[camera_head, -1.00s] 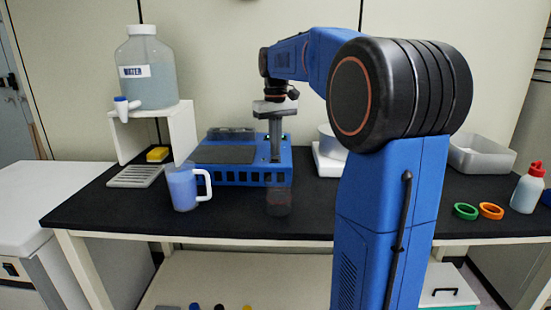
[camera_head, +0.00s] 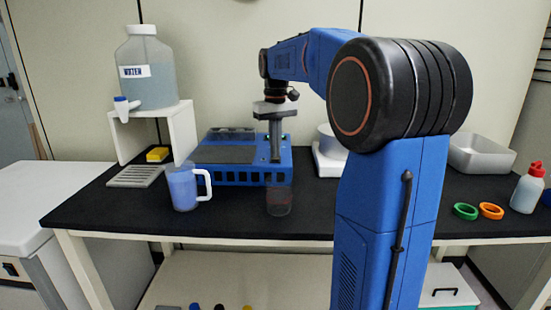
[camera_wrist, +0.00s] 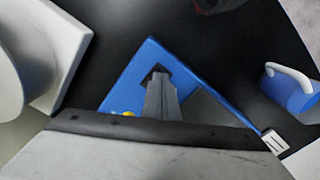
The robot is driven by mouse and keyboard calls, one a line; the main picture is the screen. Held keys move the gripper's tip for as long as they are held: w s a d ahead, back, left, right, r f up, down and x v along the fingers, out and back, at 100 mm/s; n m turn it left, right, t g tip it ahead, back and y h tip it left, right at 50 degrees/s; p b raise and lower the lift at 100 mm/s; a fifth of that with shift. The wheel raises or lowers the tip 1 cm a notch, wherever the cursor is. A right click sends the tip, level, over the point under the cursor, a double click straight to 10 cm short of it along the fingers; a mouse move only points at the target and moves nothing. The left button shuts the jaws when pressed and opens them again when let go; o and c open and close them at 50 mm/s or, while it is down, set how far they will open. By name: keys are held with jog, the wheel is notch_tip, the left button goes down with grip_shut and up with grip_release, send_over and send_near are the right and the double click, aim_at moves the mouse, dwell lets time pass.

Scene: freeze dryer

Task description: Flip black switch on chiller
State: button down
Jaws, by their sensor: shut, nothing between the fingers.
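My gripper (camera_head: 275,158) points down over the right part of a blue unit (camera_head: 238,177) with a dark top, its fingers together with nothing between them. In the wrist view my fingers (camera_wrist: 161,82) overlap a black square opening on the blue unit (camera_wrist: 128,84); I cannot tell whether they touch it. A small yellow part (camera_wrist: 127,114) shows beside them. A white cabinet (camera_head: 60,190) at the far left has a small black switch (camera_head: 11,269) on its front. Which of these is the chiller is not labelled.
A blue mug (camera_head: 183,188) and a clear cup (camera_head: 279,202) stand in front of the blue unit. The water jug (camera_head: 148,82) on its white stand is behind left. A white device (camera_head: 326,160) stands to the right. The black tabletop's front strip (camera_head: 235,225) is clear.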

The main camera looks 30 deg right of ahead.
aim_at(275, 159)
jog(key=shift+f, duration=0.55)
dwell(0.4)
notch_tip(275, 159, up, 7)
dwell(0.9)
dwell(0.5)
